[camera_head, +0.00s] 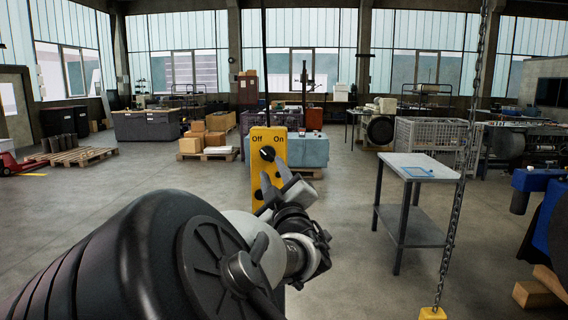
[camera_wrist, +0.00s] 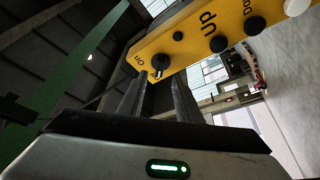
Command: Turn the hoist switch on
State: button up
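The yellow hoist control box (camera_head: 258,180) hangs upright in the middle of the head view, marked Off at left and On at right. Its black rotary switch (camera_head: 267,153) has a pale mark that seems to point up and left, toward Off. In the wrist view the box (camera_wrist: 180,45) lies slanted across the top, with the switch (camera_wrist: 160,62) just beyond the fingertips. My gripper (camera_head: 273,174) is open, its two fingers apart and just below the switch in the head view. Contact with the switch cannot be told.
Black buttons marked Up (camera_wrist: 219,44) and Down sit along the box in the wrist view. A hoist chain (camera_head: 458,190) hangs at right, past a grey metal table (camera_head: 420,168). A blue machine (camera_head: 545,200) stands at the right edge. The floor behind the box is partly clear.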

aim_at(268, 156)
jog(key=x, duration=0.6)
jog(key=shift+w, duration=0.1)
jog(key=shift+c, duration=0.4)
grip_shut()
